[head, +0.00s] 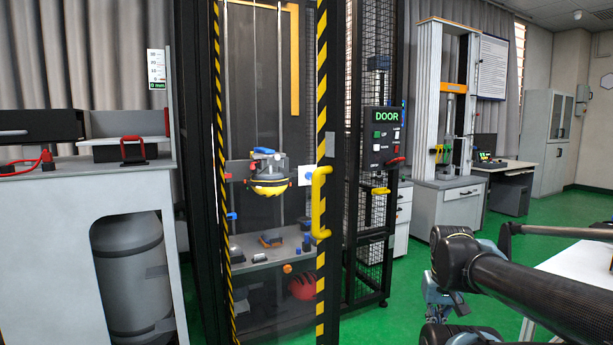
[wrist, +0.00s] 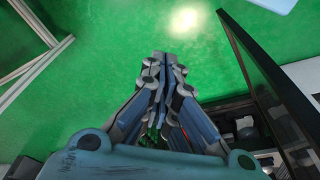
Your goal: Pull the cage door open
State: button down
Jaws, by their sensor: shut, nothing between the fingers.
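The cage door is a tall clear panel with yellow-and-black striped edges (head: 322,90) in the head view. A yellow bar handle (head: 320,203) is fixed upright near its right edge. I cannot tell whether the door stands slightly ajar. My gripper (wrist: 163,62) is shut and empty over green floor in the wrist view. In the head view, my gripper shows partly behind my arm, to the right of the handle and apart from it. A dark-framed panel (wrist: 252,75) stands right of my gripper in the wrist view; I cannot tell if it is the door.
A control panel marked DOOR (head: 385,137) is on the mesh post right of the cage. A helmet with a yellow underside (head: 268,187) hangs inside; a red ball (head: 303,287) lies low. A grey bench (head: 60,220) stands left. Green floor (head: 385,318) is clear between cage and arm.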

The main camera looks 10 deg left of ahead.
jog(key=w+a+r+n+g+y, duration=0.1)
jog(key=w+a+r+n, duration=0.6)
jog(key=r, duration=0.5)
jog(key=w+a+r+n+g+y, duration=0.1)
jog(key=w+a+r+n, duration=0.55)
jog(key=r, duration=0.45)
jog(key=w+a+r+n+g, duration=0.2)
jog(key=w+a+r+n, duration=0.45)
jog(key=r, duration=0.55)
jog(key=w+a+r+n+g, duration=0.1)
jog(key=w+a+r+n, duration=0.25)
jog(key=a, duration=0.25)
jog(key=w+a+r+n+g, duration=0.1)
jog(key=w+a+r+n, duration=0.3)
jog(key=a, duration=0.3)
jog(key=s+a+f, duration=0.4)
jog(key=s+f, duration=0.3)
jog(key=f, duration=0.2)
jog(key=shift+s+n+y, duration=0.15)
jog(key=shift+n+y, duration=0.2)
jog(key=shift+y, duration=0.05)
jog(key=shift+a, duration=0.1)
